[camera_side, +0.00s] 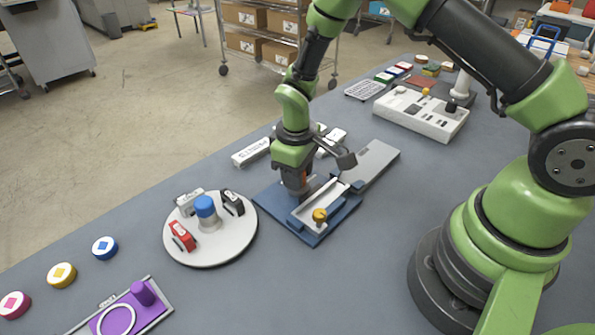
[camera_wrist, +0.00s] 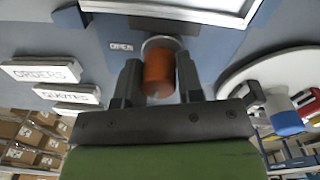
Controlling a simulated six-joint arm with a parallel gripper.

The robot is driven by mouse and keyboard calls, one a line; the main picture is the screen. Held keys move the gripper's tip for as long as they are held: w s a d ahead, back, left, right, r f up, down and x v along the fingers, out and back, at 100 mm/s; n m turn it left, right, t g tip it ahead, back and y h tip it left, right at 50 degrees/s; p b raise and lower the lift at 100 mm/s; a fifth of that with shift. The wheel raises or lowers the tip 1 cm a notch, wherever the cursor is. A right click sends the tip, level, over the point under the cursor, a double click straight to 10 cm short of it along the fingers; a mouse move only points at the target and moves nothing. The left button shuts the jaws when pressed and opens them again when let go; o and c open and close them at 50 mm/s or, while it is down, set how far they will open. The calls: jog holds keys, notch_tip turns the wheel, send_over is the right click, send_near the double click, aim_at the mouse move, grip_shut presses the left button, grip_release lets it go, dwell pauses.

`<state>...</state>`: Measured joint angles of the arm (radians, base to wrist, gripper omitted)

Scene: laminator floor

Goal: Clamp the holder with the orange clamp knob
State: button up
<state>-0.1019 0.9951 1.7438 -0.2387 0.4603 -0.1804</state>
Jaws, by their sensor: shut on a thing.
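The orange clamp knob (camera_wrist: 159,72) is between my gripper's fingers (camera_wrist: 160,82) in the wrist view, with a finger close against each side. A label reading OPEN (camera_wrist: 121,47) lies beside the knob on the blue base. In the side view my gripper (camera_side: 300,190) points down at the left part of the blue base (camera_side: 318,238) and hides most of the knob. The holder (camera_side: 322,204), a pale narrow tray, lies on the base just right of my gripper. A yellow knob (camera_side: 320,215) stands at its near end.
A round white turntable (camera_side: 215,250) with a blue-topped post (camera_side: 206,207) and small coloured items stands left of the base. White label blocks, ORDERS (camera_wrist: 40,71) and QUOTES (camera_wrist: 68,96), stand close behind my gripper. A grey plate (camera_side: 375,162) extends beyond the base.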

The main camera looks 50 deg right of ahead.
jog(key=shift+n, duration=1.1)
jog(key=o, duration=0.9)
jog(key=r, duration=1)
jog(key=shift+s+a, duration=0.1)
jog(key=shift+a, duration=0.1)
jog(key=shift+r, duration=0.1)
